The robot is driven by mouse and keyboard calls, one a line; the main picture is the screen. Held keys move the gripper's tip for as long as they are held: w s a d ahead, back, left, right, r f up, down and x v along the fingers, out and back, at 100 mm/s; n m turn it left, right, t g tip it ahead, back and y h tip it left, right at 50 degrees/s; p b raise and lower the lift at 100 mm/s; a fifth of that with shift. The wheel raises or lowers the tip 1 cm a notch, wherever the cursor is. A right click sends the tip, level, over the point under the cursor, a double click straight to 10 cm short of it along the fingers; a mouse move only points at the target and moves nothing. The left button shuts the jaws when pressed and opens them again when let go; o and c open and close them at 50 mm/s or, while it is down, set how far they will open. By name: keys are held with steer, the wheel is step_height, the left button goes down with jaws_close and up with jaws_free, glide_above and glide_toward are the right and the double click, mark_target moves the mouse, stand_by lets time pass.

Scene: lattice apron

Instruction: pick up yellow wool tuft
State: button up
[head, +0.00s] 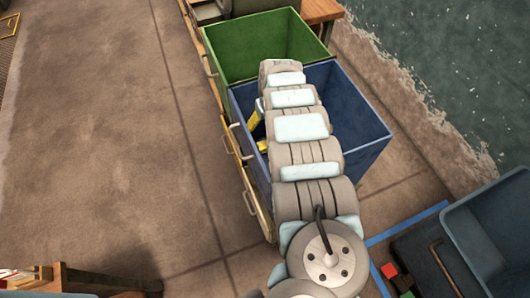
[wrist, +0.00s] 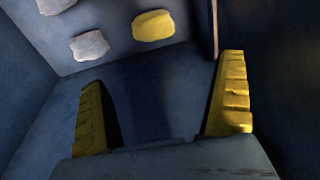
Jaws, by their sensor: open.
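The yellow wool tuft (wrist: 153,26) shows in the wrist view at the top middle, on the floor of a dark blue bin. My gripper (wrist: 165,100) has two yellow ribbed fingers spread wide with nothing between them. The tuft lies beyond the fingertips, between their lines, and apart from them. In the head view my arm reaches into the blue bin (head: 355,112) and hides most of its inside. A bit of yellow finger (head: 256,122) shows at the arm's left. The tuft cannot be seen in the head view.
Two pale grey tufts, one at the top left (wrist: 55,5) and one below it (wrist: 90,46), lie left of the yellow one. Bin walls stand close on both sides. A green bin (head: 262,45) adjoins behind. Another blue bin (head: 490,235) stands at the right.

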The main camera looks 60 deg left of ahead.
mark_target(265, 144)
steer(key=f+b, duration=0.1)
steer(key=f, duration=0.3)
steer(key=f+b, duration=0.2)
steer(key=f, duration=0.2)
steer(key=a+f+b, duration=0.1)
steer(key=f, duration=0.3)
steer(key=shift+f, duration=0.25)
steer(key=shift+w+a+f+b, duration=0.1)
steer(key=shift+w+f+b, duration=0.15)
steer(key=shift+f+b, duration=0.35)
steer(key=shift+w+a+f+b, duration=0.1)
steer(key=shift+f+b, duration=0.4)
steer(key=shift+f, duration=0.75)
steer(key=shift+a+f+b, duration=0.1)
steer(key=shift+f+b, duration=0.35)
steer(key=shift+f, duration=0.8)
steer(key=c, duration=0.7)
